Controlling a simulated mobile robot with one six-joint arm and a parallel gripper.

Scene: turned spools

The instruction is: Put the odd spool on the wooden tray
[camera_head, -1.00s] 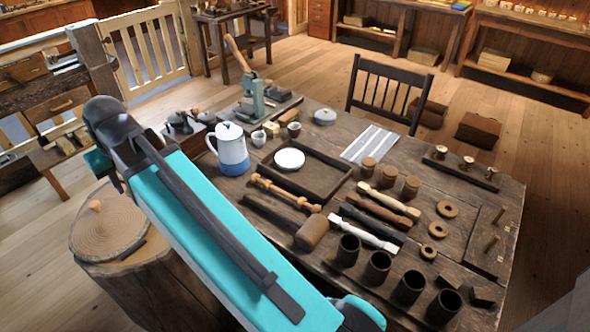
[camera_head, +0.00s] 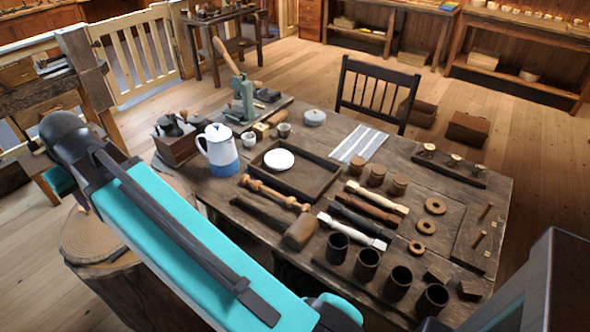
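The wooden tray (camera_head: 331,185) is dark and shallow, in the middle of the table, with a white round plate (camera_head: 279,159) in it. Three small pale-topped spools (camera_head: 454,161) stand upright in a row on a dark strip at the table's far right. Three short brown wooden cylinders (camera_head: 377,175) stand right of the tray. Several turned spindles (camera_head: 376,198) in pale, brown, dark and white lie in front of them. I cannot tell which piece is the odd spool. My gripper's fingers do not show; my teal arm crosses the lower left.
Several dark cups (camera_head: 367,264) line the near edge. A chair (camera_head: 376,97) is behind the table.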

